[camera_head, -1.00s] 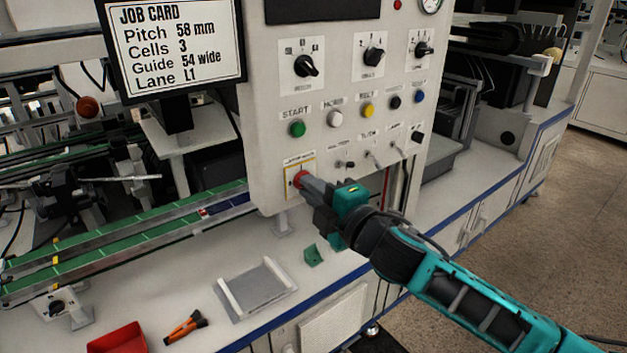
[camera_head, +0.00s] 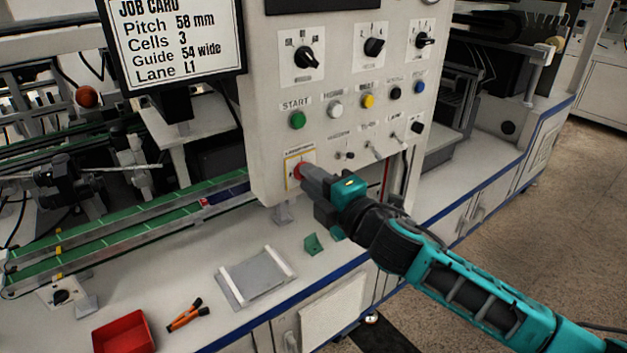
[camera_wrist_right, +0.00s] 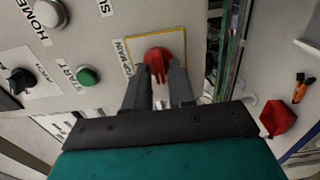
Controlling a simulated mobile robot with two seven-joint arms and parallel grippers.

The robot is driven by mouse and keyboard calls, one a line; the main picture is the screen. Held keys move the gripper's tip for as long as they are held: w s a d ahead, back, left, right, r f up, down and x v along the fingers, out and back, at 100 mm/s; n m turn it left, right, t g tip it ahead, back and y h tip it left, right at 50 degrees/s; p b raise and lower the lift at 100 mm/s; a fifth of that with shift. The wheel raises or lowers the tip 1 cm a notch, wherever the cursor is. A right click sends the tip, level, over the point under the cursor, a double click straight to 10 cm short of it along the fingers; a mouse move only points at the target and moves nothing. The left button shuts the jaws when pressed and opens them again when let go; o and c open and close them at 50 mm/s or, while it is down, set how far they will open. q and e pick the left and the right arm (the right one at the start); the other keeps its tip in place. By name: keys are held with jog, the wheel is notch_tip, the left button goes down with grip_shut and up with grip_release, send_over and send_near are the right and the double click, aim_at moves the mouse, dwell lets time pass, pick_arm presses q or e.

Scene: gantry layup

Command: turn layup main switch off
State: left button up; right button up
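The layup main switch is a red rotary knob (camera_head: 298,171) on a yellow-framed plate at the lower left of the white control panel (camera_head: 268,140). My right gripper (camera_head: 312,178) is at the knob, coming from the lower right, and its fingers partly cover it. In the right wrist view the red knob (camera_wrist_right: 160,58) sits at the tips of the two grey fingers (camera_wrist_right: 158,80). The fingers are apart, with a visible gap and the knob's grip between them. Firm contact cannot be made out. My left gripper is not in view.
Above the switch are a green START button (camera_head: 297,120), other coloured buttons, small toggles and black rotary knobs. Below, the bench holds a grey plate (camera_head: 256,279), a small green block (camera_head: 314,244), a red bin (camera_head: 124,333) and an orange-black tool (camera_head: 187,316). A conveyor (camera_head: 110,240) runs left.

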jog(key=shift+o, duration=1.1)
jog(key=shift+s, duration=0.1)
jog(key=v, duration=1.2)
jog(key=shift+s+d+b, duration=0.25)
jog(key=shift+s+b, duration=0.05)
jog(key=shift+b, duration=0.1)
